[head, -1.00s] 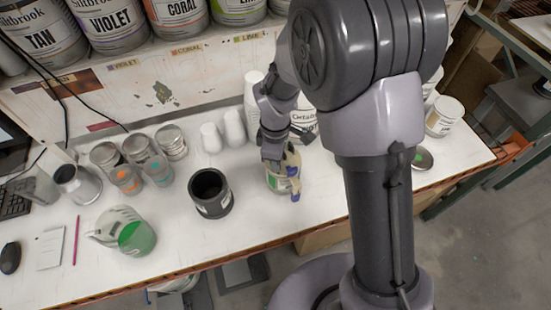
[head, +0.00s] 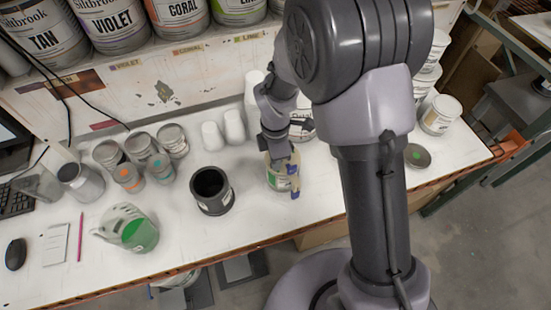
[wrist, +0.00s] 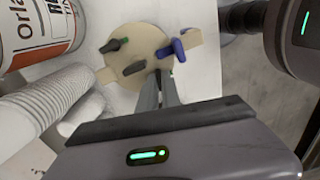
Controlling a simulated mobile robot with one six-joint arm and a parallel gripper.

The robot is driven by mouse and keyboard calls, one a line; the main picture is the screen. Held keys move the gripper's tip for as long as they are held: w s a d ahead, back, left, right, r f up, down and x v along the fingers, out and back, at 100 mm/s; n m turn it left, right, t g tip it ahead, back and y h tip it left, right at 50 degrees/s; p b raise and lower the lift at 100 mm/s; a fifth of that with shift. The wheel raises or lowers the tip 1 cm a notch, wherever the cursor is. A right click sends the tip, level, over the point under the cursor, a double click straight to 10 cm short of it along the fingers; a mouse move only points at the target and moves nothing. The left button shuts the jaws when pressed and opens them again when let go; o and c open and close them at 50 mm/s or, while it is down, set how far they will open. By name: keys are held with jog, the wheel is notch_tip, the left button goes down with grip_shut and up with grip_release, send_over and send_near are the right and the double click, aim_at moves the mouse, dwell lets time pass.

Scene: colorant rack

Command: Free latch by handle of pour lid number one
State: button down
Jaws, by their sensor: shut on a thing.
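The pour lid (wrist: 150,44) is a round beige disc with a tab on each side. It has a dark handle (wrist: 133,68), a dark green-tipped part (wrist: 115,45) and a blue latch (wrist: 179,50) at its right tab. In the head view the lid tops a small can with a green label (head: 277,184), and the blue latch (head: 295,193) shows on its right. My gripper (wrist: 166,74) is over the lid by the blue latch. It appears shut on the latch; the contact is partly hidden by the fingers.
A black cup (head: 212,205) stands left of the can, and a jug of green paint (head: 140,236) farther left. White cups (head: 234,128) and an Orla-labelled can (wrist: 45,35) are close behind. The bench's front edge is near; small tins stand left.

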dwell(0.3)
jog(key=c, duration=1.8)
grip_release()
notch_tip(320, 180, up, 18)
jog(key=p, duration=0.3)
jog(key=shift+f, duration=0.25)
